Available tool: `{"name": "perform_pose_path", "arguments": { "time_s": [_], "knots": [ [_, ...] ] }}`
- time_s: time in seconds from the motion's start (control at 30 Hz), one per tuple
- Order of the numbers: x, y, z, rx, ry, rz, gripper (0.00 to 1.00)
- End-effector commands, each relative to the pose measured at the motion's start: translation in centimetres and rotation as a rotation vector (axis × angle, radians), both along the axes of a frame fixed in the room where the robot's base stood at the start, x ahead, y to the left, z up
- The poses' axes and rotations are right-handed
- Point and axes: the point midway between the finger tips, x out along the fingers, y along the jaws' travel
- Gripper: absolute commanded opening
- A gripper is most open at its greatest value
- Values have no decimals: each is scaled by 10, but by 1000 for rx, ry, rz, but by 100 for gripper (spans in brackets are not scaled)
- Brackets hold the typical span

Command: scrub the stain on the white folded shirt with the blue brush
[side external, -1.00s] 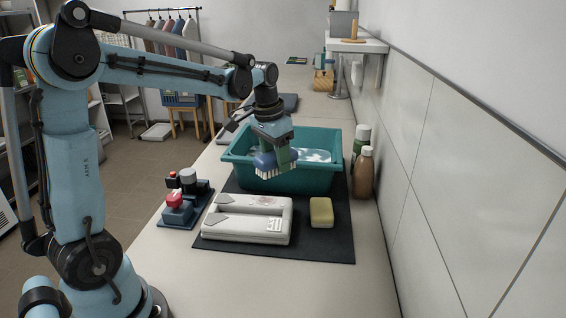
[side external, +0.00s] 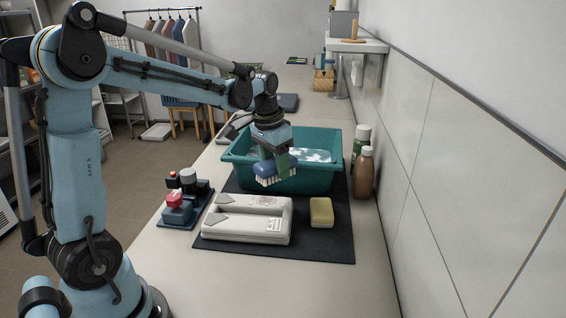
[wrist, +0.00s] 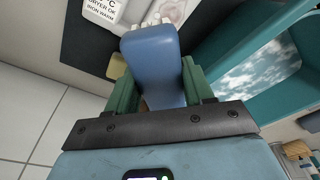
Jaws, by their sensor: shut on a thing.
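The white folded shirt (side external: 225,224) lies on a dark mat (side external: 310,248). It shows a faint pinkish-brown stain (side external: 267,201) on its far right part and printed care text at the near right corner. In the wrist view the shirt (wrist: 125,22) and stain (wrist: 171,10) are at the top. My gripper (side external: 275,165) is shut on the blue brush (side external: 265,170), with its white bristles facing down. The brush hangs in the air just beyond the shirt's far edge, in front of the tub. In the wrist view the blue brush (wrist: 153,65) sits between the green fingers.
A teal tub (side external: 315,178) with sudsy water stands directly behind the brush. A yellow sponge (side external: 321,212) lies right of the shirt. A brown bottle (side external: 364,174) and a white bottle (side external: 361,139) stand by the wall. A blue rack (side external: 177,211) with a red-topped item is left.

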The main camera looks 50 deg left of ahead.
Motion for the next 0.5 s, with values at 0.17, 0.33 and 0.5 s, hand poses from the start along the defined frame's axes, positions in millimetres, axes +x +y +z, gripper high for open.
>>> {"name": "perform_pose_path", "arguments": {
  "time_s": [0.17, 0.33, 0.5],
  "knots": [
    [0, 0, -15, 0, 0, 0, 27],
    [0, 0, -30, 0, 0, 0, 27],
    [0, 0, -46, 0, 0, 0, 27]
  ]
}}
